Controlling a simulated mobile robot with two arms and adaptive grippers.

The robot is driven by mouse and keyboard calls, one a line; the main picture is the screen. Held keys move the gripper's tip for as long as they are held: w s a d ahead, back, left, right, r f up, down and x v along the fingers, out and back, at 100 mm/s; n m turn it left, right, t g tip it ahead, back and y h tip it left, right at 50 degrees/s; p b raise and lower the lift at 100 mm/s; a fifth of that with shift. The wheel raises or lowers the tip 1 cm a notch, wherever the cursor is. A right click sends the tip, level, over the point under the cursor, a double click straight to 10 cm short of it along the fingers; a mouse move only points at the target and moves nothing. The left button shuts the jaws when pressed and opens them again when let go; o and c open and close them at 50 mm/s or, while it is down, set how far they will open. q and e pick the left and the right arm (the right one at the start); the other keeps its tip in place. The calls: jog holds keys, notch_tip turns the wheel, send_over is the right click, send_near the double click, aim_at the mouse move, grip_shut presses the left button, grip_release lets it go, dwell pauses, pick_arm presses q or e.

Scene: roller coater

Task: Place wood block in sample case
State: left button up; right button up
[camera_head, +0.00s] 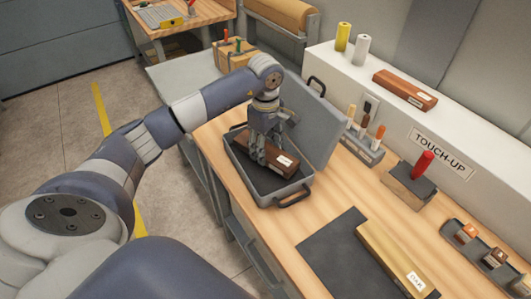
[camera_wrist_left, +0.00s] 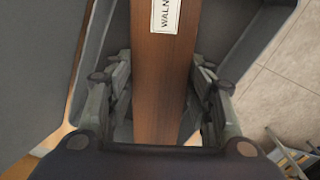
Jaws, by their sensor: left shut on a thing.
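The sample case (camera_head: 268,197) is a grey case standing open on the bench, with its lid (camera_head: 311,120) raised at the back. A dark brown wood block (camera_head: 283,163) with a white label is in the case's lower half. My left gripper (camera_head: 260,157) reaches down into the case and is shut on this block. In the left wrist view the block (camera_wrist_left: 160,75) runs between the two fingers, and its label begins "WALN". Whether the block rests on the case floor I cannot tell. My right gripper is not in view.
An oak-labelled block (camera_head: 385,252) lies on a dark mat (camera_head: 325,242) at the front. A red-brown block (camera_head: 404,90) sits on the white ledge. A marker holder (camera_head: 363,146), a red-handled block (camera_head: 411,185) and a small tray (camera_head: 484,257) stand along the bench (camera_head: 341,191).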

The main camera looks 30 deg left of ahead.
pick_arm(q)
notch_tip(320, 180, down, 2)
jog(key=shift+s+f+p, duration=0.1)
jog(key=shift+f+p, duration=0.05)
jog(key=shift+p, duration=0.2)
jog(key=shift+f, duration=0.4)
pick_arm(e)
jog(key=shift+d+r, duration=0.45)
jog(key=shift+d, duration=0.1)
pick_arm(q)
jog(key=shift+f, duration=0.1)
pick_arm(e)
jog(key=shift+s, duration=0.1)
pick_arm(q)
jog(key=shift+f, duration=0.15)
jog(key=o, duration=1.2)
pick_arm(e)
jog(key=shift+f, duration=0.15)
pick_arm(q)
jog(key=shift+r, duration=0.2)
